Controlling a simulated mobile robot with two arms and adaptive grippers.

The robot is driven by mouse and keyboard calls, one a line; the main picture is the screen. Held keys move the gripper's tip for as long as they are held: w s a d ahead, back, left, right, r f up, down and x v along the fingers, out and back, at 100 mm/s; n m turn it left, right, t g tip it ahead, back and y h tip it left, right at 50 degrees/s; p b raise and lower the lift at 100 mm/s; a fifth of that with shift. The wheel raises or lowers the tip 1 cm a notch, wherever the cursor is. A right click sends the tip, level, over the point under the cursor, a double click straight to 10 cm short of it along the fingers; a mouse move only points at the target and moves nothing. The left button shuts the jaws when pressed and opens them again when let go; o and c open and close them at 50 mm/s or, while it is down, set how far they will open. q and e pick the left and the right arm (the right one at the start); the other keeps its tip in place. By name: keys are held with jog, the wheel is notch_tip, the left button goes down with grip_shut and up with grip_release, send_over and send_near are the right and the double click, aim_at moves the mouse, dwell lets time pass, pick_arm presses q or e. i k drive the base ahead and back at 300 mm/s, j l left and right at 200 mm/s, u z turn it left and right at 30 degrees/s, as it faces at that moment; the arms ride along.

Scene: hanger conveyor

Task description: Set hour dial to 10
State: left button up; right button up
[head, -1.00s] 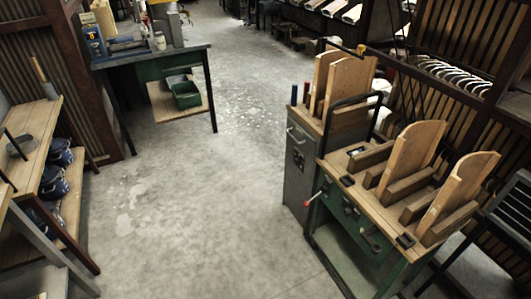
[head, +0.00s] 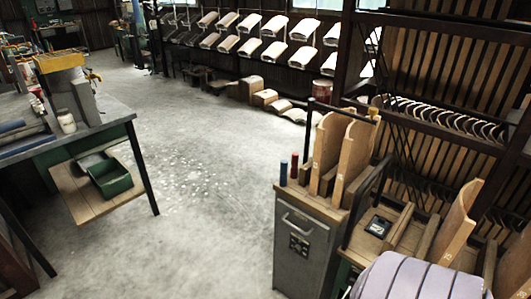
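No hour dial can be made out for certain. A small black square device (head: 379,226) lies on the wooden workbench at the right; its face is too small to read. A dark panel with small round marks (head: 299,243) is on the front of the grey cabinet (head: 312,220), also too small to read. Neither of my grippers is in view. A ribbed grey rounded shape at the lower right hides part of the bench; I cannot tell whether a gripper is behind it.
Upright wooden boards (head: 325,150) stand on the cabinet beside a blue and a red handle. A dark table (head: 100,130) with a green bin (head: 110,178) on its lower shelf stands at left. The concrete floor (head: 200,190) between is clear.

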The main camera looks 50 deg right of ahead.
aim_at(297, 248)
jog(key=i+j+z, duration=0.1)
jog(key=i+z, duration=0.35)
jog(key=i+j+z, duration=0.4)
jog(key=i, duration=0.2)
